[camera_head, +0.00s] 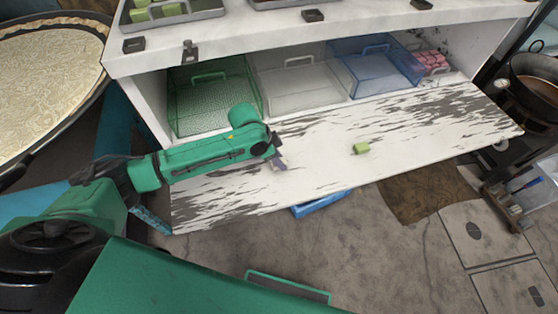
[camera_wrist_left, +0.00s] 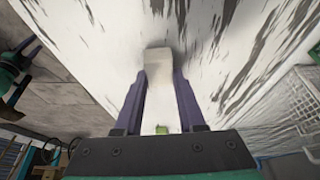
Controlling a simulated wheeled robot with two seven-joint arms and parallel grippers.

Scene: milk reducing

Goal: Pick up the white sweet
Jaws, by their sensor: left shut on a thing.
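The white sweet (camera_wrist_left: 157,68) is a small pale block in the left wrist view, between the tips of my left gripper's two purple fingers (camera_wrist_left: 158,78). The fingers are shut on it, one on each side, over the worn white board. I cannot tell whether the sweet still touches the board. In the head view my left gripper (camera_head: 279,163) is low over the middle-left of the board (camera_head: 215,205), and the sweet cannot be made out there. My right gripper is not in view.
A green sweet (camera_head: 361,148) lies on the board to the right of my gripper. Behind stand a green basket (camera_head: 177,118), a clear basket (camera_head: 268,102) and a blue basket (camera_head: 395,88). Pink sweets (camera_head: 434,61) sit at the back right. The board's right part is clear.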

